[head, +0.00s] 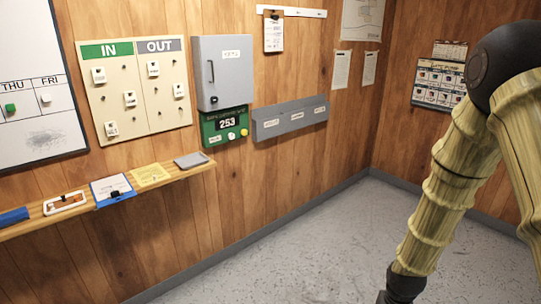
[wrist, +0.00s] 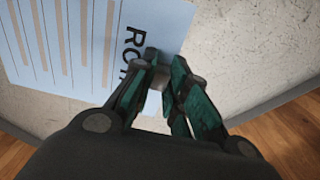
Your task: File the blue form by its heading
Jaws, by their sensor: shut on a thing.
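The blue form (wrist: 95,45) fills the upper left of the wrist view, with pale printed lines and a dark heading that starts "RO"; my fingertips hide the rest of the heading. My gripper (wrist: 165,72) is shut on the form's edge beside the heading, and a small grey piece shows between the fingertips. In the head view my gripper and the form are out of sight.
A wooden shelf (head: 205,170) on the left wall holds a blue clipboard (head: 101,193), a yellow sheet (head: 151,175) and a grey tray (head: 190,160). The speckled floor (head: 300,245) is clear.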

